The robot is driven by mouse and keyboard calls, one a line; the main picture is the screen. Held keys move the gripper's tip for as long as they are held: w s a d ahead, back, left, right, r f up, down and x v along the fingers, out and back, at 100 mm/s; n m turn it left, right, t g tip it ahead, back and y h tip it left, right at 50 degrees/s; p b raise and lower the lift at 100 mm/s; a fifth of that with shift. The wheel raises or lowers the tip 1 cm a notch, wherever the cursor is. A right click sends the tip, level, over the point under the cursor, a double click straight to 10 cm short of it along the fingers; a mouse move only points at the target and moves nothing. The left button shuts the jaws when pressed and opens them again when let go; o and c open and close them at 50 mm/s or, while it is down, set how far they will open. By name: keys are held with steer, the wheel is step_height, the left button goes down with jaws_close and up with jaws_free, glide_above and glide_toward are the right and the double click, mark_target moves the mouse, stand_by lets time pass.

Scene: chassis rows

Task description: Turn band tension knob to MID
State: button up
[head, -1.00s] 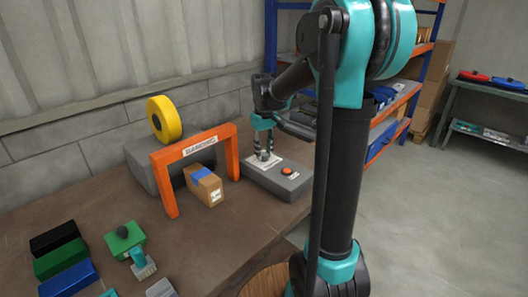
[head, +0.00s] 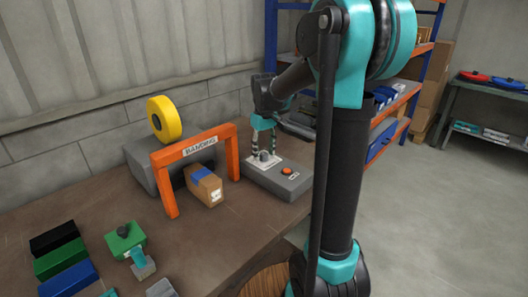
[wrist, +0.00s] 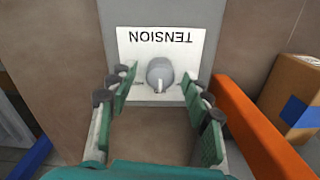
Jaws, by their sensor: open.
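The band tension knob (wrist: 160,73) is a grey round knob with a pale pointer mark, on a white plate (wrist: 128,42) lettered TENSION, upside down in the wrist view. In the head view the knob (head: 264,156) sits on the grey control box (head: 262,182). My gripper (wrist: 160,88) is open, with one green-padded finger on each side of the knob and a gap to it on both sides. In the head view my gripper (head: 264,150) points down over the plate. The small position marks beside the knob are too small to read.
An orange BANDING arch (head: 165,185) stands left of the control box, with a cardboard box (head: 205,192) under it. An orange-red button (head: 286,171) is on the same control box. A yellow reel (head: 164,119) stands behind. Several coloured blocks (head: 68,280) lie front left.

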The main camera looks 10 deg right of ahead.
mark_target(264, 154)
step_height(264, 154, up, 12)
stand_by(0.5)
